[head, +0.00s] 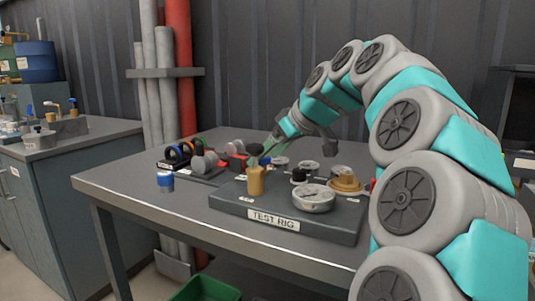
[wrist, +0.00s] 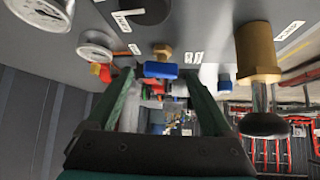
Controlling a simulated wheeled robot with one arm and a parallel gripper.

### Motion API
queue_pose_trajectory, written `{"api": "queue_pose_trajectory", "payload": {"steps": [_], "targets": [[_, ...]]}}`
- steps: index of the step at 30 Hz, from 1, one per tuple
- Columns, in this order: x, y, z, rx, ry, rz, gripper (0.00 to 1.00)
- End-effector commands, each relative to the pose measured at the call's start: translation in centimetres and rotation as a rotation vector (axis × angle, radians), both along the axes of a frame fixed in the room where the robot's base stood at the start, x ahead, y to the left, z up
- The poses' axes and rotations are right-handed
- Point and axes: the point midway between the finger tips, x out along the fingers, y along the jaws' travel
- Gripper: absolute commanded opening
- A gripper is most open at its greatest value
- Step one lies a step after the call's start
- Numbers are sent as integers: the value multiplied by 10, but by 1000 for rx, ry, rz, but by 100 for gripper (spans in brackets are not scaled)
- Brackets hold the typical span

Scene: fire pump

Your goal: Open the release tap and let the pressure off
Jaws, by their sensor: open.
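My gripper (wrist: 160,76) is open. Its two green fingers point at the rig, which appears inverted in the wrist view. A small tap with a blue handle (wrist: 161,70) and a brass stem shows between the fingertips; I cannot tell whether they touch it. In the head view my gripper (head: 268,149) is low over the back left of the grey test rig (head: 236,207), behind a brass post (head: 255,181) with a black knob. The blue handle is not clear there.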

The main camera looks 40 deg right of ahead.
Motion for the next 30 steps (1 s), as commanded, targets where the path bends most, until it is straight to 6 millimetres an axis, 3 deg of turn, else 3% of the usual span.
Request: {"api": "queue_pose_trajectory", "payload": {"steps": [10,30], "targets": [[2,1,-3,1,1,1,83],[2,1,-3,1,1,1,7]]}}
